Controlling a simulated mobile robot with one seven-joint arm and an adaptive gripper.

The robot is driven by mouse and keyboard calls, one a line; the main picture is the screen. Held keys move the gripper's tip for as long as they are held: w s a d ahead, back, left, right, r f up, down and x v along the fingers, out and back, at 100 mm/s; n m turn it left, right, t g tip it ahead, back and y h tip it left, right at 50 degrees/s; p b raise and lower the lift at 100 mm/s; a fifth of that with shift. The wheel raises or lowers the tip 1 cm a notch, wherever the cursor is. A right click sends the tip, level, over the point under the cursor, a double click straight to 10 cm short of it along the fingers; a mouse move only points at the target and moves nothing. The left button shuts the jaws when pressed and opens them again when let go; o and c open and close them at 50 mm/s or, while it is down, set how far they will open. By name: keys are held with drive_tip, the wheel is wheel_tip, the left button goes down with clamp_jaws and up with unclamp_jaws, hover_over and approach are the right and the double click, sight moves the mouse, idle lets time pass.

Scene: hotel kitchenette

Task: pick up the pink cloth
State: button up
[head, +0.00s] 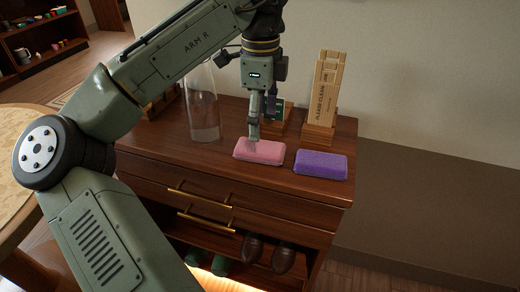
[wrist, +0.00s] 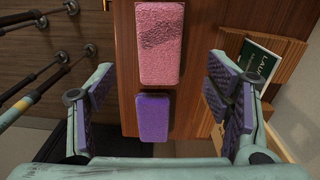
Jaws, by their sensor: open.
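The pink cloth (head: 260,151) lies as a folded, rounded pad on the wooden cabinet top, left of a similar purple cloth (head: 321,164). My gripper (head: 253,140) points down just above the pink cloth's back edge in the head view. Whether it touches cannot be told. In the wrist view my gripper (wrist: 158,82) is open with a wide, empty gap. There the pink cloth (wrist: 161,62) lies ahead, at top centre, with a dark patch across it. The purple cloth (wrist: 153,116) lies below it, between the fingers' lines.
A glass cylinder (head: 202,105) stands behind left on the cabinet (head: 180,148). A wooden holder with tall cards (head: 324,92) stands at the back right. A dark green card (wrist: 256,62) stands close to my right finger. Shoes (head: 268,252) sit on the shelf below.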

sight(260, 146)
wheel_tip(260, 146, down, 7)
drive_tip(key=shift+r, duration=0.15)
drive_tip(key=c, duration=1.2)
